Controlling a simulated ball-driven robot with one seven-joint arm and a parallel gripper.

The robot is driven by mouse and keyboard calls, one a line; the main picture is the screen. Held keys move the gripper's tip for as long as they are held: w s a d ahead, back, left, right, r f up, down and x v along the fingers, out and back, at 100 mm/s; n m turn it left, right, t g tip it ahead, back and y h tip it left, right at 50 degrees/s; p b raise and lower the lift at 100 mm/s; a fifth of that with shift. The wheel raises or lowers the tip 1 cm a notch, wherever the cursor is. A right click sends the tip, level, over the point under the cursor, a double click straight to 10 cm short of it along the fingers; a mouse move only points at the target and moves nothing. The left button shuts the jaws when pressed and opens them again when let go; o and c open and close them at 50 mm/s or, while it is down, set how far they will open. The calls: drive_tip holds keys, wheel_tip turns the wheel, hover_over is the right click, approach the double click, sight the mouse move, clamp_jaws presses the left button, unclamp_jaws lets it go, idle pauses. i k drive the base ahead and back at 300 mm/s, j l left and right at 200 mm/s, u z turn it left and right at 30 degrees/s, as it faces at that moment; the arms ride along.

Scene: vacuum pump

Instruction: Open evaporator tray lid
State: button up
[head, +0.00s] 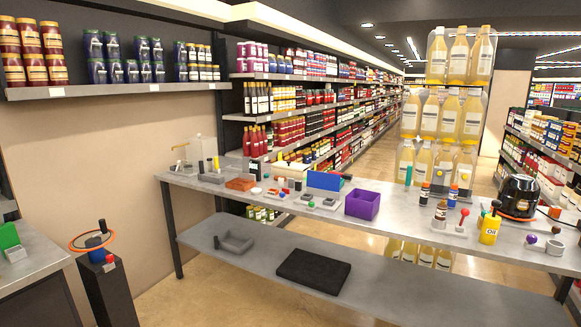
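I cannot tell for certain which object is the evaporator tray or its lid. On the long grey table, a blue panel (323,181) stands behind small grey open blocks (329,204). An open purple box (362,204) stands to their right. On the lower shelf, a grey open tray-like piece (236,242) lies at the left, and a flat black slab (312,270) lies right of it. My gripper is not in view.
The long table (400,222) also carries an orange-brown block (241,183), small bottles, a yellow oil bottle (490,227) and a black round appliance (520,196). A black pedestal (110,285) stands at the left. Floor between pedestal and table is clear.

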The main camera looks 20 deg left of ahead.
sight(281, 165)
drive_tip(key=i+j+u, duration=0.1)
drive_tip(key=i+j, duration=0.75)
